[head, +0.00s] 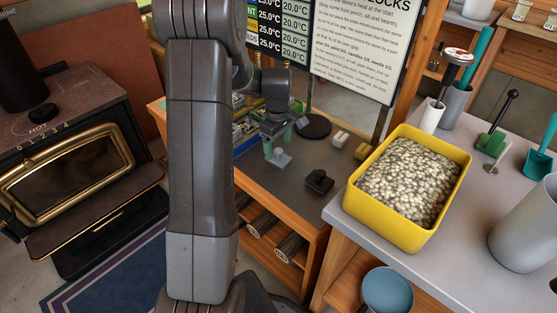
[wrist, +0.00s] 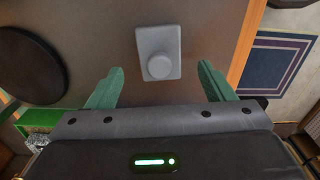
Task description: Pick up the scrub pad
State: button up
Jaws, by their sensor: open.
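A light grey rectangular pad with a round knob on top, which looks like the scrub pad (head: 281,161), lies on the dark grey top of a low wooden bench (head: 300,165). In the wrist view the pad (wrist: 158,35) is at the upper middle, between the lines of the two green fingers and just beyond their tips. My gripper (head: 277,146) is open and empty, pointing down close over the pad in the head view. In the wrist view my gripper (wrist: 161,68) has one finger either side of the knob. Whether a finger touches the pad is unclear.
A black knobbed block (head: 319,181), cream blocks (head: 340,139) and a black disc (head: 313,126) share the bench top. A yellow tub of pebbles (head: 385,233) stands on the counter to the right. A stove (head: 75,160) stands left. A sign (head: 365,45) rises behind.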

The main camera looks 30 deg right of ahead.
aim_at(279, 150)
notch_tip(279, 150, down, 5)
jog(key=shift+s+r+b, duration=0.15)
jog(key=shift+b, duration=0.35)
jog(key=c, duration=1)
notch_tip(279, 150, up, 10)
jog(key=shift+r+p, duration=0.1)
jog(key=shift+p, duration=0.95)
jog(key=shift+c, duration=0.2)
